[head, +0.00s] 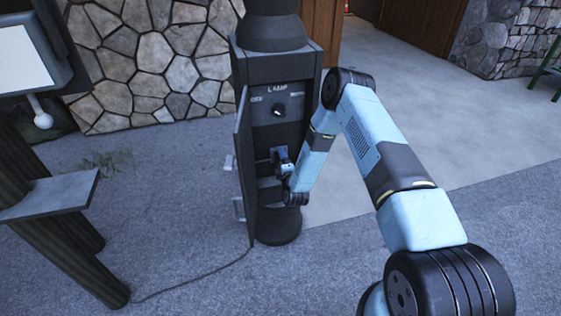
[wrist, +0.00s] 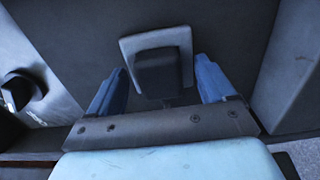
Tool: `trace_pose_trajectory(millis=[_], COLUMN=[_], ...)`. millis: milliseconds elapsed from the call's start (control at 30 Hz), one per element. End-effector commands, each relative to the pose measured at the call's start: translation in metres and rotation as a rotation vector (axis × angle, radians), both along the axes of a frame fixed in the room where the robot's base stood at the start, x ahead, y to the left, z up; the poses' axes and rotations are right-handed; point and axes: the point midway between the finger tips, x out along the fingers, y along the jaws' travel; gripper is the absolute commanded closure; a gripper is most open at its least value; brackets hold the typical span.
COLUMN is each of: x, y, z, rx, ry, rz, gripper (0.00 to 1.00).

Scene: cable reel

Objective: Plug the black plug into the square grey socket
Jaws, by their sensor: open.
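In the wrist view, the black plug (wrist: 158,75) is a dark block against the square grey socket (wrist: 128,46), whose plate shows around its top and sides. The plug overlaps the socket's middle; how deep it sits in it cannot be told. My gripper (wrist: 158,80) is open, with one blue finger on each side of the plug and a visible gap to each. In the head view, my gripper (head: 281,156) is inside the lower part of the dark open cabinet (head: 240,62). Plug and socket cannot be made out there.
The cabinet door (head: 243,165) stands open to the left of my gripper. A rotary knob (head: 278,112) under a "LAMP" label is above; a knob (wrist: 18,90) shows at the left in the wrist view. A cable (head: 190,287) runs along the floor. A grey shelf (head: 50,196) is at left.

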Motion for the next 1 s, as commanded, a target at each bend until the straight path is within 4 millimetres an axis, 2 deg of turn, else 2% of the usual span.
trace_pose_trajectory(millis=[167,500,700,1000], x=[-0.017,-0.081,-0.112,-0.132], y=[-0.004,-0.022,-0.031,-0.037], z=[-0.001,-0.002,-0.002,-0.002], rx=[-0.002,-0.002,-0.001,0.0], ry=[0.002,0.002,0.002,0.001], rz=[0.002,0.003,0.001,0.001], gripper=[0.17,0.17,0.17,0.17])
